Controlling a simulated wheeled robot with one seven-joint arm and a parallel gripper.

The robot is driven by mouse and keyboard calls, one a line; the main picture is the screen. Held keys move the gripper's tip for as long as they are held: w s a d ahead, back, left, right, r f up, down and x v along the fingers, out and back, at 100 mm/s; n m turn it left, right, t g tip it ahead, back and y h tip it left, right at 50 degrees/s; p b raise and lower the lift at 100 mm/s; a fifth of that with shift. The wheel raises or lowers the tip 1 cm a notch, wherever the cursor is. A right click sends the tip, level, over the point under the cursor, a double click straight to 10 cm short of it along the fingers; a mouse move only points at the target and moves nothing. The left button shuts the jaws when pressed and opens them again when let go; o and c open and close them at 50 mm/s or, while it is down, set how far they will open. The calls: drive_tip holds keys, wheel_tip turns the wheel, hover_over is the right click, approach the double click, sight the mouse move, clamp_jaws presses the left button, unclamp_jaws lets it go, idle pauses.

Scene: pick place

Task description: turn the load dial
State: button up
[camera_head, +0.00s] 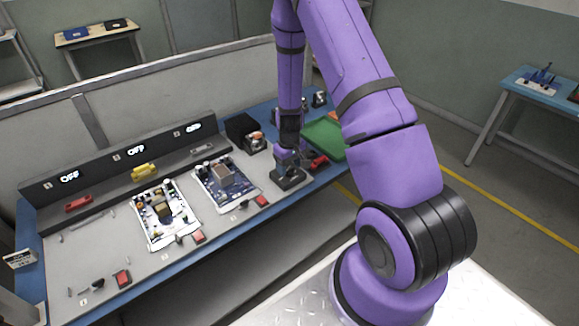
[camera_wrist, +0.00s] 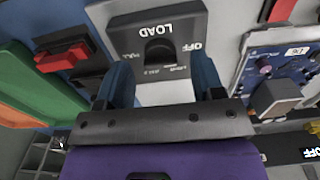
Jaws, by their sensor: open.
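The load dial (camera_wrist: 158,52) is a dark round knob on a grey box. In the wrist view the box has the words LOAD and OFF on its face, seen upside down or sideways, and smaller labels too blurred to read. In the head view the dial box (camera_head: 291,181) sits at the right end of the grey bench panel, partly hidden by my gripper (camera_head: 287,160). My gripper (camera_wrist: 161,80) is open, with its two blue fingers on either side of the dial in the wrist view. I cannot tell whether they touch it.
Two circuit boards, one white (camera_head: 151,232) and one blue (camera_head: 212,184), lie left of the dial box. A green tray (camera_head: 325,138) and a red-topped part (camera_head: 318,162) are close on its right. Several displays reading OFF (camera_head: 136,150) line the raised back panel.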

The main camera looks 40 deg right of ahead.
drive_tip(key=shift+f, duration=0.25)
drive_tip(key=c, duration=0.9)
drive_tip(key=shift+c, duration=0.2)
drive_tip(key=m, duration=1.1)
drive_tip(key=shift+m, duration=0.4)
